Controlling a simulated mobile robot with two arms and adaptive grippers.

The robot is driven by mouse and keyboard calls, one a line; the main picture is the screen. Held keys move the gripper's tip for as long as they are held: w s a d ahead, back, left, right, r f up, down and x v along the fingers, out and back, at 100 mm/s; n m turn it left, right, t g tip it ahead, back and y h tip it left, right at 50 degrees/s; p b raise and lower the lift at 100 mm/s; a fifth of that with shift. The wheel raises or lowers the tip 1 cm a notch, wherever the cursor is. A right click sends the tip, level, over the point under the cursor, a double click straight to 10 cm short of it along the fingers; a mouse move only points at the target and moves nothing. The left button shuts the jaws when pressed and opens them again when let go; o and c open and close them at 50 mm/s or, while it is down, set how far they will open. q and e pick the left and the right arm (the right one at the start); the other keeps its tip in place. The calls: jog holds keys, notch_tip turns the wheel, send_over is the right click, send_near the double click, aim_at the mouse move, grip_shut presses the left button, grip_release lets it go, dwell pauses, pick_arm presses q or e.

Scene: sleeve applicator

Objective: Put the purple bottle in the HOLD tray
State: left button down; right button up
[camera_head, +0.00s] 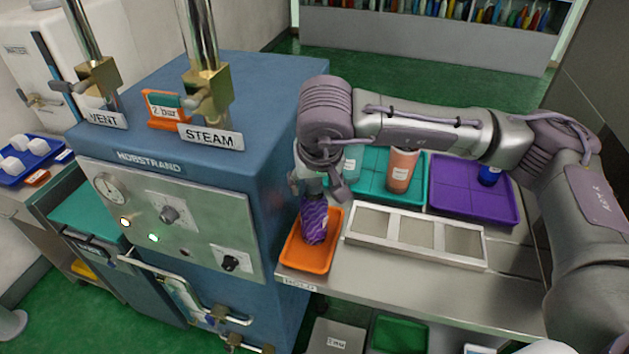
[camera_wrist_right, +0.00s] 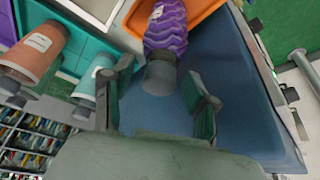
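A label that seems to read HOLD sits on the table edge just before this tray. In the right wrist view, the bottle (camera_wrist_right: 165,28) shows a small white label, and its grey cap points toward my gripper. My right gripper (camera_head: 312,188) is directly above the bottle. Its two fingers (camera_wrist_right: 161,72) are spread on either side of the cap, with visible gaps. My left gripper is not in view.
A teal tray (camera_head: 375,185) holds an orange-brown bottle (camera_head: 401,170) and a teal bottle. A purple tray (camera_head: 470,205) holds a blue bottle (camera_head: 488,176). A metal frame with three openings (camera_head: 415,258) lies right of the orange tray. The blue steam machine (camera_head: 255,100) stands close on the left.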

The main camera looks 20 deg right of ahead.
jog(key=shift+r, duration=0.25)
jog(key=b+v, duration=0.1)
jog(key=v, duration=1)
jog(key=shift+s+r, duration=0.25)
jog(key=shift+r, duration=0.05)
